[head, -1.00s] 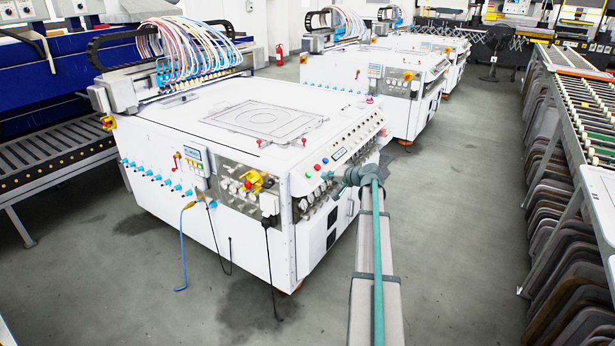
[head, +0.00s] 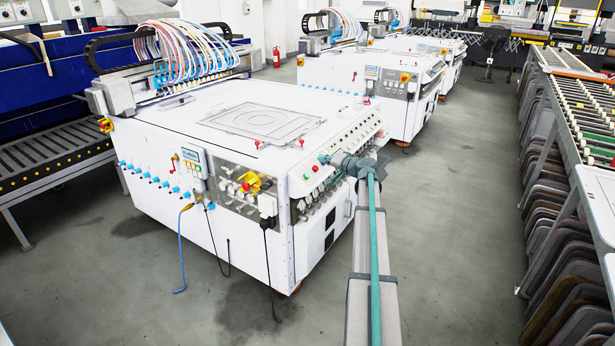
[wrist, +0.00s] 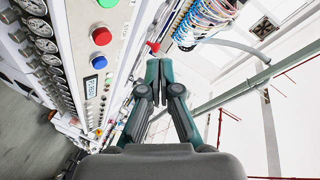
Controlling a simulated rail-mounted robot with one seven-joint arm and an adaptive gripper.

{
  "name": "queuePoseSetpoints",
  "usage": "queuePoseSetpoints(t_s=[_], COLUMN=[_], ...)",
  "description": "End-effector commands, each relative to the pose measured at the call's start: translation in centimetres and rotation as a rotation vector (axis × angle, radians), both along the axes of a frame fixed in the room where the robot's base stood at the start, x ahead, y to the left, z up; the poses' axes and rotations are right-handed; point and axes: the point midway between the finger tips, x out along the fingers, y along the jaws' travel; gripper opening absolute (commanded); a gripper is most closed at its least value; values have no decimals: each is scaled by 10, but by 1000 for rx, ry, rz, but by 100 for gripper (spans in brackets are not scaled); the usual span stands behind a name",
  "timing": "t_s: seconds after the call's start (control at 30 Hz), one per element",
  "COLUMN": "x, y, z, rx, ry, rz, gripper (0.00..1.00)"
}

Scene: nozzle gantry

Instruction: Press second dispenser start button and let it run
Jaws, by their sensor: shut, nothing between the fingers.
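A white dispenser machine (head: 180,130) stands nearest, with a sloped button panel along its right edge. A second white dispenser (head: 345,75) stands behind it. Contact with a button is not visible.
A third white machine (head: 430,48) stands farther back. Roller racks (head: 585,120) line the right side and a blue machine (head: 45,80) the left. Cables hang from the near machine's front. The grey floor (head: 450,200) between machines and racks is clear.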

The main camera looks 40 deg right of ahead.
Motion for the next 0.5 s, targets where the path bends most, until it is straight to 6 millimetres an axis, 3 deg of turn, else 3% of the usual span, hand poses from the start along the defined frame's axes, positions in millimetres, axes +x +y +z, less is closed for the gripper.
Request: queuePoseSetpoints(t_s=[0.5], x=[32], y=[12], z=[-50], rx=[1], ry=[1], rz=[1], gripper=[0])
